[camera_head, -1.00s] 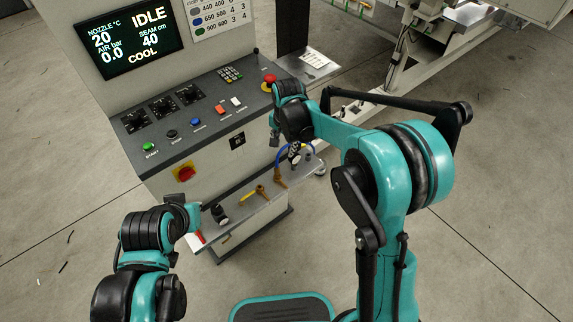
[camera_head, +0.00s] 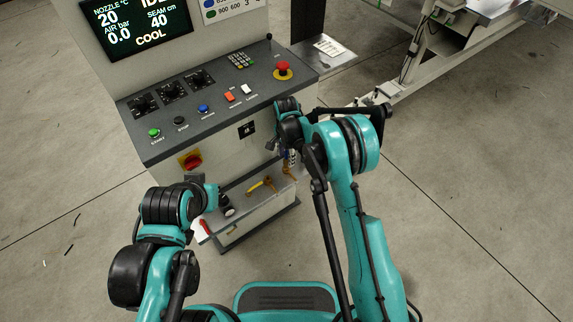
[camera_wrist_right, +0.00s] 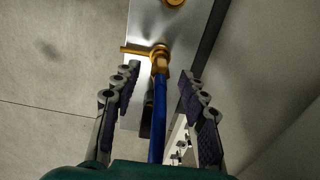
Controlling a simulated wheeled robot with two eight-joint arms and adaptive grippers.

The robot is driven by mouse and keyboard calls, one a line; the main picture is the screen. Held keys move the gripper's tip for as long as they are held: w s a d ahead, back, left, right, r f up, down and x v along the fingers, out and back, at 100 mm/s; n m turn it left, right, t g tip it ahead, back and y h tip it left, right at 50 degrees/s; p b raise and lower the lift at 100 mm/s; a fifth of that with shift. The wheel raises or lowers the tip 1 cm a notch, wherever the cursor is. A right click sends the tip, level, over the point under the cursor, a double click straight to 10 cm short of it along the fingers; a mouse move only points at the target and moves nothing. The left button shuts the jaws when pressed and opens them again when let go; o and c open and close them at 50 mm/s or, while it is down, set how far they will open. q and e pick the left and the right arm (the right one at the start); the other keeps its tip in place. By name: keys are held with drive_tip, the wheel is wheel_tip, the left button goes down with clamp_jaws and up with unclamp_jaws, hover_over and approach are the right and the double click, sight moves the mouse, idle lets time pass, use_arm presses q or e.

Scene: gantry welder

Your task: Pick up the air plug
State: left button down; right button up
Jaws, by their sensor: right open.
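In the right wrist view a brass fitting (camera_wrist_right: 160,62), which looks like the air plug, sits at the end of a blue hose (camera_wrist_right: 159,115). My right gripper (camera_wrist_right: 160,85) is open, with one finger on each side of the fitting and hose; I see gaps on both sides. In the head view my right gripper (camera_head: 278,146) points down at the right end of the shelf, with a bit of blue hose (camera_head: 290,158) beside it. The fitting is mostly hidden there. My left gripper (camera_head: 208,188) is near the shelf's left end; its fingers are unclear.
The metal shelf (camera_head: 245,205) on the cabinet front holds a yellow-handled tool (camera_head: 262,184) and a black round part (camera_head: 227,206). Above is the control panel (camera_head: 215,105) with buttons and a red emergency stop (camera_head: 283,69). A brass ring (camera_wrist_right: 174,2) shows beyond the fitting.

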wheel_tip(320, 180, down, 2)
drive_tip(key=shift+f, duration=0.1)
use_arm(q)
drive_tip(key=shift+f, duration=0.45)
use_arm(e)
clamp_jaws()
drive_tip(key=shift+r, duration=0.25)
